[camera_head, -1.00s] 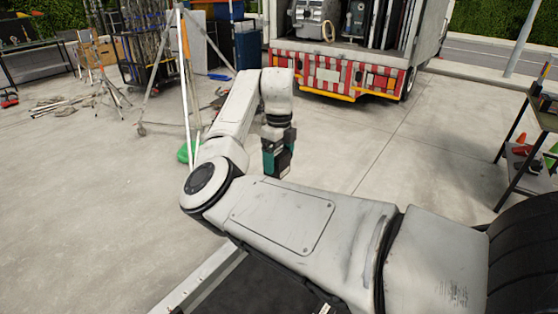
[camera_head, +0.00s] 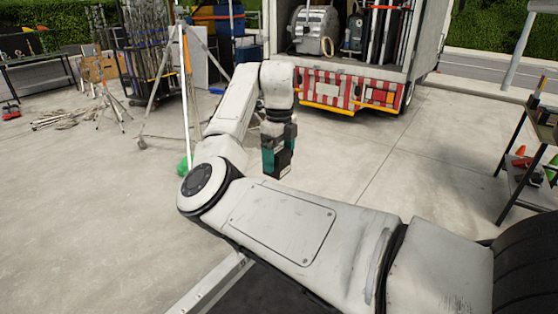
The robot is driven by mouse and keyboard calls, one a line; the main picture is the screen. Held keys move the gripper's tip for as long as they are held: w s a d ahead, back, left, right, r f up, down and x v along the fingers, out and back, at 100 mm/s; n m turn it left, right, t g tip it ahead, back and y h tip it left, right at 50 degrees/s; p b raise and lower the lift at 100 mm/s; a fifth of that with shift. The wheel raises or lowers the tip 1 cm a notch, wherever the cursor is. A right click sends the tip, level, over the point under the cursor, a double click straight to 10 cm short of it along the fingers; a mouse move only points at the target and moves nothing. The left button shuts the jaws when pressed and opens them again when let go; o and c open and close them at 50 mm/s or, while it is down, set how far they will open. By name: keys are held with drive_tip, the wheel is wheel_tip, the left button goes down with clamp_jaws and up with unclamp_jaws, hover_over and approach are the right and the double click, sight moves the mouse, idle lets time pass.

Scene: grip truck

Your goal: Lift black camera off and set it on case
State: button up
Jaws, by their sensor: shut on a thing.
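My gripper (camera_head: 279,160) hangs at the end of my folded arm, pointing down in mid-air in the middle of the view. It is shut on a small dark, boxy thing (camera_head: 284,163), which looks like the black camera. Teal parts show beside it, and I cannot tell whether they belong to the gripper or to the thing. The fingertips are not clear. I cannot make out the case for certain. A dark surface with a pale metal edge (camera_head: 222,283) shows at the bottom, partly behind my arm.
A truck (camera_head: 350,88) with an open, loaded back stands ahead. A light stand (camera_head: 184,90) and a rack of poles (camera_head: 150,60) are at left. A dark shelf table (camera_head: 522,170) is at right. The concrete floor (camera_head: 420,150) between is clear.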

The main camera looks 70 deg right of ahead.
sight(279, 148)
drive_tip(key=shift+r, duration=2.2)
